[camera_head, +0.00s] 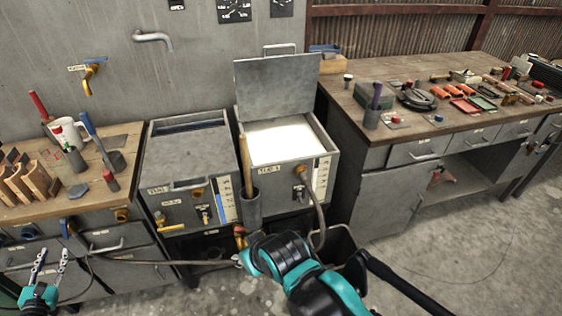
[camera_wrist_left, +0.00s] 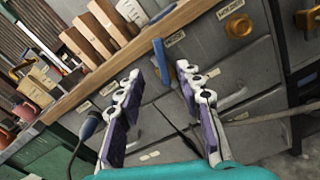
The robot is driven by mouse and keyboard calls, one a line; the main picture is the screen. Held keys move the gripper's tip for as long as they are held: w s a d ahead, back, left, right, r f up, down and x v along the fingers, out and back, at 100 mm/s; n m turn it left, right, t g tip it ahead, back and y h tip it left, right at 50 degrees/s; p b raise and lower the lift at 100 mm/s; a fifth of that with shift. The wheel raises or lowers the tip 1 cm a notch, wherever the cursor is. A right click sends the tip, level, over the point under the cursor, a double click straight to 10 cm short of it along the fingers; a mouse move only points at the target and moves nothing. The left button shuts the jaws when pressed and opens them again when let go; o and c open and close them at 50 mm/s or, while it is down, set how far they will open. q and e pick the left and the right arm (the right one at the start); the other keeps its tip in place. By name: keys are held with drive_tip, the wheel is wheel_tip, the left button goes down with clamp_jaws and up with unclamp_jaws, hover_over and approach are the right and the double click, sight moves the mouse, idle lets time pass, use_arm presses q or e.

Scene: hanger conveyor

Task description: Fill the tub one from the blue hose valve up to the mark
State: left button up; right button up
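A small blue lever (camera_head: 66,228) is on the left bench front; it also shows in the left wrist view (camera_wrist_left: 162,62). My left gripper (camera_head: 49,262) is open below it, and in the wrist view the lever appears just beyond and between its fingertips (camera_wrist_left: 156,75). The left tub (camera_head: 175,212) has a lidded top and a blue-marked gauge strip (camera_head: 227,201). The right tub (camera_head: 290,190) has its lid raised and pale white contents, with a gauge strip (camera_head: 321,176). I cannot read which is tub one.
A hose (camera_head: 180,262) runs low from the left bench toward my right arm. Another hose (camera_head: 318,215) hangs from the right tub. Tools stand on the left bench (camera_head: 112,160). The right workbench (camera_head: 440,125) is crowded. Open floor (camera_head: 480,250) lies at the right.

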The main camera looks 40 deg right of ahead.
use_arm(q)
clamp_jaws()
